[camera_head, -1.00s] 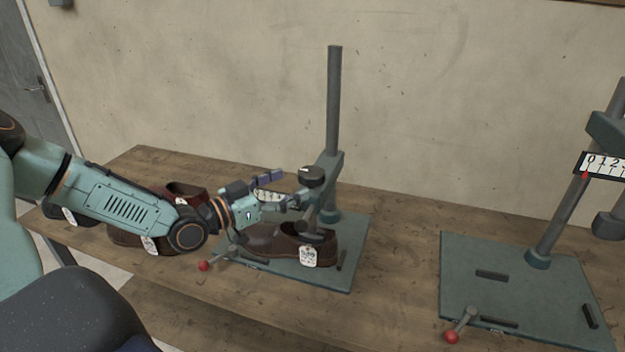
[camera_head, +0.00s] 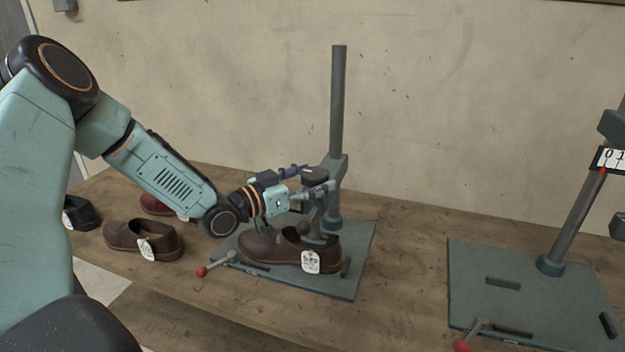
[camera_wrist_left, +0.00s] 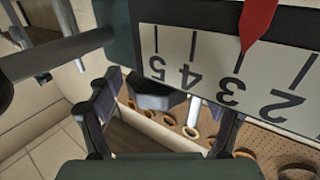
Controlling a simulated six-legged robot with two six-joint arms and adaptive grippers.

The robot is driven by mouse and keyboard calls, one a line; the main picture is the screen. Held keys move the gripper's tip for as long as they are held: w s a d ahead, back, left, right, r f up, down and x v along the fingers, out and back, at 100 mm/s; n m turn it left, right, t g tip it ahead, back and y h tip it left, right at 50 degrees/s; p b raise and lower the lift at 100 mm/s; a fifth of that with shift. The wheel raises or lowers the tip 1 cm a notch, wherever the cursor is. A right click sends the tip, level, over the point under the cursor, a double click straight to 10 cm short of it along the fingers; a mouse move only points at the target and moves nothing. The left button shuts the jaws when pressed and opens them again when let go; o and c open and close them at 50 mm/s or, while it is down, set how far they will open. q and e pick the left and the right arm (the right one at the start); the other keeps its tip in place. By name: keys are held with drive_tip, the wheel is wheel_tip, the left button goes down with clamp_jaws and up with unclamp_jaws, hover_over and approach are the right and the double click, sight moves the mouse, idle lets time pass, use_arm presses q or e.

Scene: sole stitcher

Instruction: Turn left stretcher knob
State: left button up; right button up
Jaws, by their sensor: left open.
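The left stretcher (camera_head: 337,110) has a grey post on a green base plate. Its dark round knob (camera_head: 315,174) is high on the front of the post's bracket. My left gripper (camera_head: 311,179) is open, with one finger behind the knob and one in front, so the knob appears between them. Contact cannot be told. In the left wrist view the fingers (camera_wrist_left: 160,118) are apart. A white scale (camera_wrist_left: 190,62) with upside-down numbers fills the top there, its red pointer (camera_wrist_left: 257,22) near the 3. A brown shoe (camera_head: 270,247) with a white tag sits on the stretcher.
A red-tipped lever (camera_head: 202,271) sticks out at the plate's front left. Several shoes, including a brown one (camera_head: 125,235), stand to the left on the wooden table (camera_head: 400,285). A second stretcher (camera_head: 570,230) with a scale stands at right. The table between both plates is clear.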

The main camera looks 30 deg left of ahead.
use_arm(q)
drive_tip(key=shift+r, duration=0.1)
drive_tip(key=shift+s+d, duration=0.1)
drive_tip(key=shift+d, duration=0.1)
drive_tip(key=c, duration=0.3)
drive_tip(key=shift+a, duration=0.15)
drive_tip(key=c, duration=0.9)
drive_tip(key=shift+n+y, duration=0.3)
drive_tip(key=shift+y, duration=0.2)
